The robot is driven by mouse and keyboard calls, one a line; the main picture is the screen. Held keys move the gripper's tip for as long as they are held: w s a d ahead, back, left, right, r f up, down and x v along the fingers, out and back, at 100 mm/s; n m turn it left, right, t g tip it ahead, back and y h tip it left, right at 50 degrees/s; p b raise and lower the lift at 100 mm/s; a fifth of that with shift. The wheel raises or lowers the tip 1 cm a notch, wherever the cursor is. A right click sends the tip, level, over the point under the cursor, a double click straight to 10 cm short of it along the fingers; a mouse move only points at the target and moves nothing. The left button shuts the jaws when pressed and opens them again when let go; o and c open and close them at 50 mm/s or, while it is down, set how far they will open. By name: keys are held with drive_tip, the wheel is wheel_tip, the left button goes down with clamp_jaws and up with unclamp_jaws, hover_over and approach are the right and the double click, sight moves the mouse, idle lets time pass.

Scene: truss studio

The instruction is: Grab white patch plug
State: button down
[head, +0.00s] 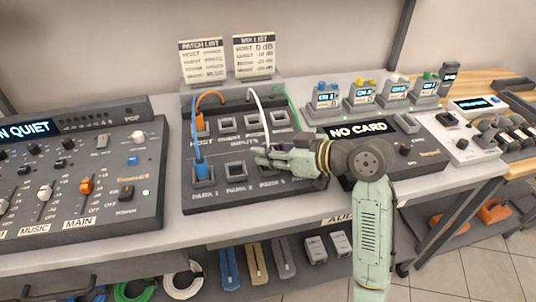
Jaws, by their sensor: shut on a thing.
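A white patch cable (262,112) arcs from the top of the patch panel (236,190) down to my gripper. My gripper (258,155) reaches in from the right, over the front row of sockets near the PARK 3 label. It is shut at the lower end of the white cable, on the white patch plug. The fingers mostly hide the plug, and I cannot tell whether it sits in a socket. A blue plug (203,170) stands in the front-left socket. An orange plug (199,121) stands in the back-left socket. A green cable (290,107) runs at the panel's right side.
A mixer with faders (85,185) stands left of the panel. A NO CARD unit (375,145) lies right, behind my arm. Several small boxes with coloured knobs (362,92) line the back. Two list cards (228,60) stand behind the panel. A lower shelf holds coiled cables (183,283).

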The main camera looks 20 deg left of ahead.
drive_tip(key=shift+r, duration=0.65)
wheel_tip(320, 180, up, 2)
drive_tip(key=shift+r+b, duration=0.1)
drive_tip(key=shift+b, duration=0.45)
drive_tip(key=s+d+b, duration=0.3)
drive_tip(key=s+b, duration=0.1)
drive_tip(key=s, duration=0.3)
drive_tip(key=s+d+r+b, duration=0.1)
drive_tip(key=s+d+b, duration=0.2)
drive_tip(key=s+b, duration=0.2)
drive_tip(key=s, duration=0.2)
drive_tip(key=shift+s, duration=0.4)
